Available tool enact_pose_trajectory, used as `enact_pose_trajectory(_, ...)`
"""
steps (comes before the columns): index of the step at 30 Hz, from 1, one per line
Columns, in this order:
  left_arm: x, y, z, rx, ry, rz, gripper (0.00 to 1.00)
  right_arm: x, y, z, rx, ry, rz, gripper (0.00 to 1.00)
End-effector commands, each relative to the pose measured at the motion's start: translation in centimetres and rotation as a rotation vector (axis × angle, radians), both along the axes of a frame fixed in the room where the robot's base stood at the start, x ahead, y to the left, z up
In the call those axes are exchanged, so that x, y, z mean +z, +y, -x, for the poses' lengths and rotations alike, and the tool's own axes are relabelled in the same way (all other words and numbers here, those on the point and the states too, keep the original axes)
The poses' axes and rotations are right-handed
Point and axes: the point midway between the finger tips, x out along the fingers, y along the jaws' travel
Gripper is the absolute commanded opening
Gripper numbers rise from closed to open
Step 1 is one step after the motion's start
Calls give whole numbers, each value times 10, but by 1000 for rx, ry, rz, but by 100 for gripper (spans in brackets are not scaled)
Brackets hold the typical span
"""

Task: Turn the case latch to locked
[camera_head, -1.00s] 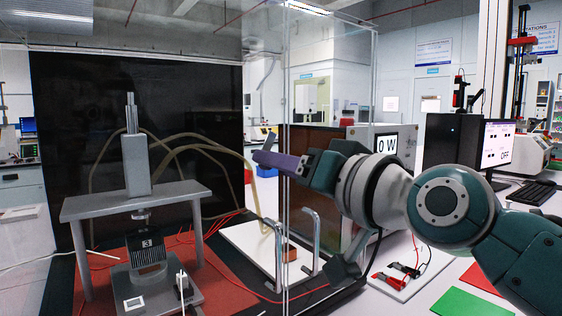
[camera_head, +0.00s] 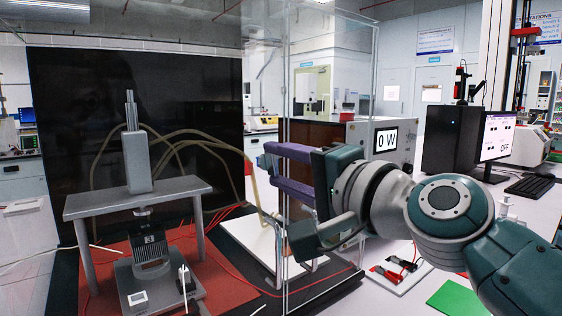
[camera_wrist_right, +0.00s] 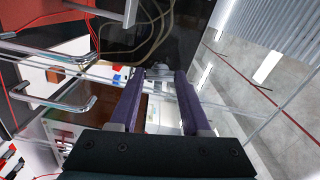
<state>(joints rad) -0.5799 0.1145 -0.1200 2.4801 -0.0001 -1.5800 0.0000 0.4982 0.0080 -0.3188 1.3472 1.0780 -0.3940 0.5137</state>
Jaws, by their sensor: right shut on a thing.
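The clear case shows as a transparent panel with a pale vertical edge (camera_head: 284,95) in the head view. My right gripper (camera_head: 270,165) is at this edge, its two purple fingers one above the other. In the right wrist view, its fingertips (camera_wrist_right: 158,76) close on a small grey piece (camera_wrist_right: 155,72), which looks like the case latch. Most of that piece is hidden or too small to read, so I cannot tell which way it is turned. My left gripper is not in view.
Chrome handles (camera_wrist_right: 92,104) stand out near the case front, close to my right fingers. Inside the case is a grey press stand (camera_head: 138,187) on a red mat (camera_head: 226,284). A "0 W" meter box (camera_head: 404,152) stands behind my wrist. A green sheet (camera_head: 458,298) lies front right.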

Motion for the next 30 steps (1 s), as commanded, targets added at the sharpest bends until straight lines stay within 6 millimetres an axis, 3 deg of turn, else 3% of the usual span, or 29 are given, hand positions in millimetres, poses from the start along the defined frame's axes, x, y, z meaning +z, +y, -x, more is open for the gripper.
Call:
enact_pose_trajectory(12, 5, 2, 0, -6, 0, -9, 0, 0, 0, 0, 1, 106, -143, 0)
enact_pose_trajectory(28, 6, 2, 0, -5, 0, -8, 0, 0, 0, 0, 1, 118, -160, 0)
enact_pose_trajectory(29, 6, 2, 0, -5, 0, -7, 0, 0, 0, 0, 1, 116, -160, 50)
enact_pose_trajectory(30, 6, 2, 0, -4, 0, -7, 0, 0, 0, 0, 1, 117, -160, 54)
